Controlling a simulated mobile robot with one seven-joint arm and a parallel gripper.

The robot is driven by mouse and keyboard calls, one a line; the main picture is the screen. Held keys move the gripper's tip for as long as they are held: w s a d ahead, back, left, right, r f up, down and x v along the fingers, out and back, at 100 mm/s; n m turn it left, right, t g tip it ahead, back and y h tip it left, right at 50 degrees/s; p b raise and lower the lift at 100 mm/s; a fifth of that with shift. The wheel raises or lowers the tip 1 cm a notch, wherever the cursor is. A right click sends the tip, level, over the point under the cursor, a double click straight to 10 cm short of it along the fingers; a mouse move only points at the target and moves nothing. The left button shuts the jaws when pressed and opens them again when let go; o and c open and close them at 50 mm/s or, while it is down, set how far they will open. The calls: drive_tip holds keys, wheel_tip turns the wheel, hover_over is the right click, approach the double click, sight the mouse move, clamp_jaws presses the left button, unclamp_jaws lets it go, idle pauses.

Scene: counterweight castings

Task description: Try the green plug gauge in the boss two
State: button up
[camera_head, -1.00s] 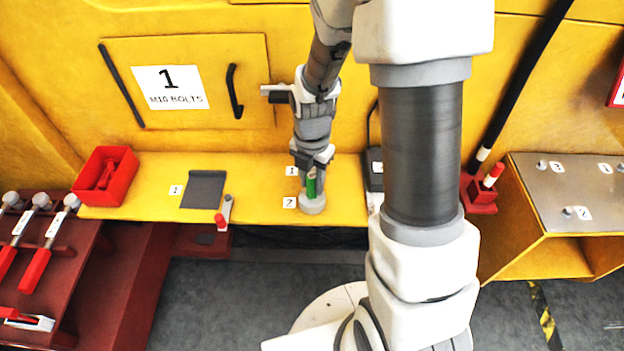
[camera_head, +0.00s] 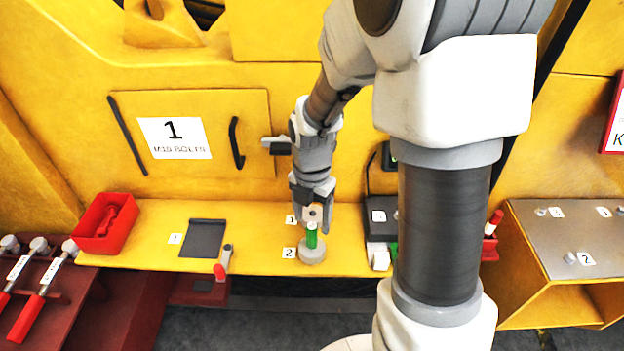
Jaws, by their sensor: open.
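The green plug gauge (camera_head: 311,238) stands upright at the grey round boss (camera_head: 312,254) beside the label 2 (camera_head: 289,253), on the yellow ledge. Its lower end meets the top of the boss; how deep it sits inside cannot be told. My gripper (camera_head: 313,218) points down just above the gauge, open, with its fingers around or just over the gauge's pale top end. A label 1 (camera_head: 291,220) is just behind, and any boss beside it is hidden by my gripper.
A red bin (camera_head: 105,224) and a dark grey pad (camera_head: 203,238) lie to the left on the ledge (camera_head: 160,215). A dark box (camera_head: 380,218) stands close on the right. A grey-topped bench (camera_head: 560,235) is far right.

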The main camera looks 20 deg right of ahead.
wheel_tip(320, 180, up, 24)
drive_tip(key=p, duration=1.1)
drive_tip(key=shift+r, duration=0.2)
idle(1.1)
